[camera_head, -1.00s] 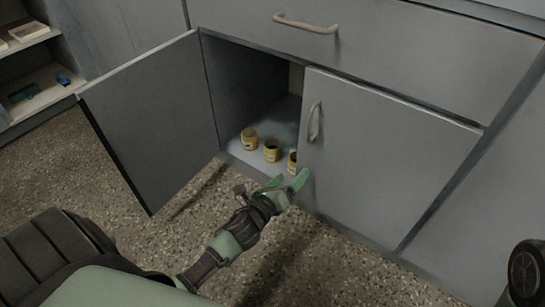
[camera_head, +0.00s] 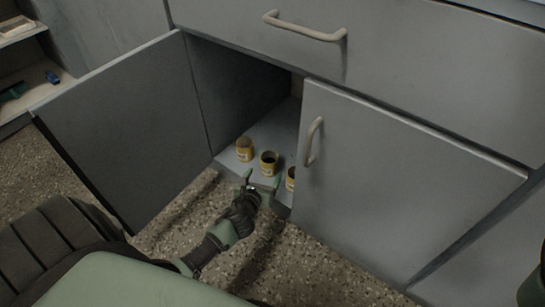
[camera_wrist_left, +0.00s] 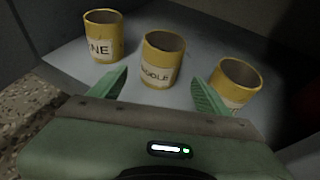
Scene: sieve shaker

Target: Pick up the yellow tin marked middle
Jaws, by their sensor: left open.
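The yellow tin marked middle (camera_head: 268,166) stands upright on the cabinet floor, between two other yellow tins. In the left wrist view the middle tin (camera_wrist_left: 161,60) is open-topped, and its white label faces me. My left gripper (camera_head: 263,182) is open just in front of it, fingers pointing into the cabinet. In the left wrist view the tin is beyond and between the two green fingertips of the left gripper (camera_wrist_left: 158,88), with nothing held. My right gripper is not in view.
A yellow tin labelled "...NE" (camera_wrist_left: 103,40) stands left, and another yellow tin (camera_wrist_left: 236,84) stands right, close to the right finger. The left cabinet door (camera_head: 125,130) is open; the right door (camera_head: 390,180) is shut, partly covering the right tin. A drawer (camera_head: 400,65) is above.

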